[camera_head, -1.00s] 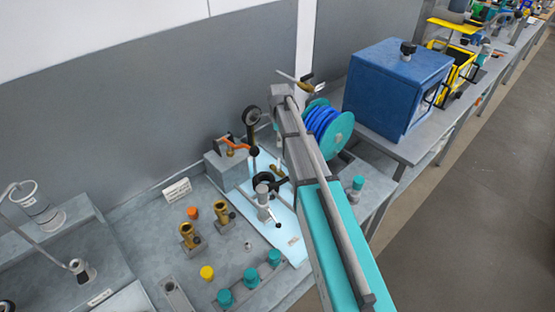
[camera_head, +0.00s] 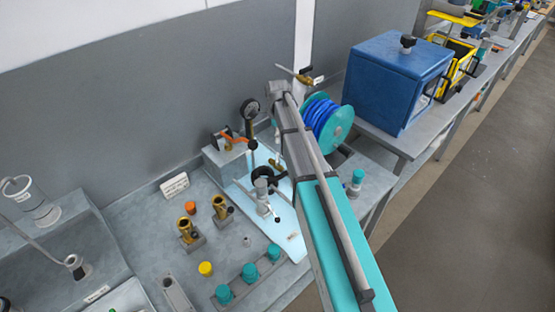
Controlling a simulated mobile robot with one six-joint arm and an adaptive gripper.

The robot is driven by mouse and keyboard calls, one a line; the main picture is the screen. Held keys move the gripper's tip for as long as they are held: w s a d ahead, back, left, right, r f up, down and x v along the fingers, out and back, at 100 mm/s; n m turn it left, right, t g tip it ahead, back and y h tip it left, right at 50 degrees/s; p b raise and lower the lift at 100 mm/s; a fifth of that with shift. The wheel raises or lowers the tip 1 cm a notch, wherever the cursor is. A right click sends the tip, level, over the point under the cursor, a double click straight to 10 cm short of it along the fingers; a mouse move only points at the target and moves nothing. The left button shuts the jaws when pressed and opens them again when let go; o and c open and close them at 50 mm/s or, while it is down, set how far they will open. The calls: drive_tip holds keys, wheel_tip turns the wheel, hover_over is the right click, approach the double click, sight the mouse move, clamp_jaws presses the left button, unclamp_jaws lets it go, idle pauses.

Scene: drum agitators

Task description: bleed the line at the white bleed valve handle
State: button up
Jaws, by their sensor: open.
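A pale grey-white valve body (camera_head: 262,188) stands upright on a light-blue plate (camera_head: 290,228) at the middle of the bench. A thin lever with a dark knob (camera_head: 277,219) slants down to the right from it. The white bleed valve handle cannot be told apart for certain at this size. A dark round part (camera_head: 262,174) shows just above the valve body. My arm runs from the lower right up past the right side of the plate. My gripper cannot be made out and seems hidden behind the arm, so its distance from the valve does not show.
An orange lever (camera_head: 237,141) and a dark round gauge (camera_head: 250,110) stand behind the valve. Brass fittings (camera_head: 188,230) and teal caps (camera_head: 250,272) stand left and in front. A blue hose reel (camera_head: 327,122) and a blue box (camera_head: 400,75) are to the right.

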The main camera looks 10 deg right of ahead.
sight(277, 157)
drive_tip(key=shift+f+b, duration=5.8)
drive_tip(key=shift+f, duration=0.25)
drive_tip(key=c, duration=0.8)
